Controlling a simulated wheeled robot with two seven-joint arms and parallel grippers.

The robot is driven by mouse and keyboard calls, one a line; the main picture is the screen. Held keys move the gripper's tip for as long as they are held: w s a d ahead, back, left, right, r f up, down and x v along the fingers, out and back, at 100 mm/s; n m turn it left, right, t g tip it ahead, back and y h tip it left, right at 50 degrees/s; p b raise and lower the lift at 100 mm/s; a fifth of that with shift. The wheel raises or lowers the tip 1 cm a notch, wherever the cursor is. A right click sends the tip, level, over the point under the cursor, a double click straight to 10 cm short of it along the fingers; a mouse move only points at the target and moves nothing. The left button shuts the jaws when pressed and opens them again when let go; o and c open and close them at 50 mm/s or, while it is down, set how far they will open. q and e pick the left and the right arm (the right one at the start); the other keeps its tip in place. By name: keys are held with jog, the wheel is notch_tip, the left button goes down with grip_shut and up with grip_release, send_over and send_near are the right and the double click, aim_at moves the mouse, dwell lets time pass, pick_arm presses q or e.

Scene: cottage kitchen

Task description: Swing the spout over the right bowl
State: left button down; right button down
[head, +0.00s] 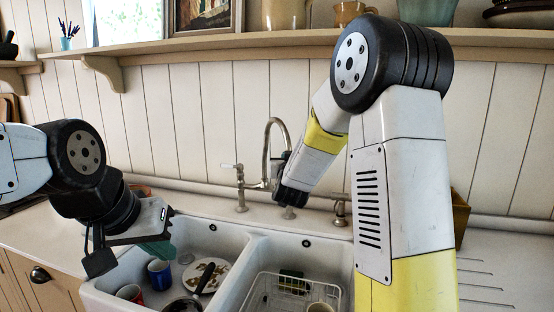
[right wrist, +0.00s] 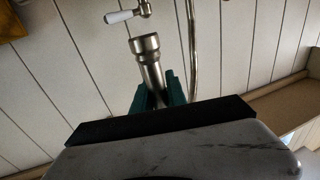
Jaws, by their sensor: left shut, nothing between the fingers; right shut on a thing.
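The metal gooseneck spout (head: 267,135) rises behind the sink. Its arch bends down to the right, and its end is hidden behind my right wrist in the head view. In the right wrist view, my right gripper (right wrist: 158,95) is shut, green fingers on either side of the spout's round metal end (right wrist: 148,58). The right bowl (head: 345,262) lies in front of the tap, beside the left bowl (head: 215,232), with a white divider (head: 248,262) between them. My left gripper (head: 155,250) is over the left bowl's left side, shut and empty, apart from the tap.
A wire rack (head: 262,288) stands in the right bowl. The left bowl holds a soiled plate (head: 218,272), a blue mug (head: 160,273) and a red mug (head: 130,293). A white-handled tap lever (head: 228,166) sits left of the spout. A wooden shelf (head: 270,45) runs above.

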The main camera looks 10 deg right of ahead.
dwell(0.4)
jog(key=c, duration=1.3)
grip_release()
jog(key=shift+w, duration=0.1)
jog(key=shift+c, duration=0.2)
jog(key=s+a, duration=0.1)
jog(key=s, duration=0.6)
jog(key=shift+s, duration=0.35)
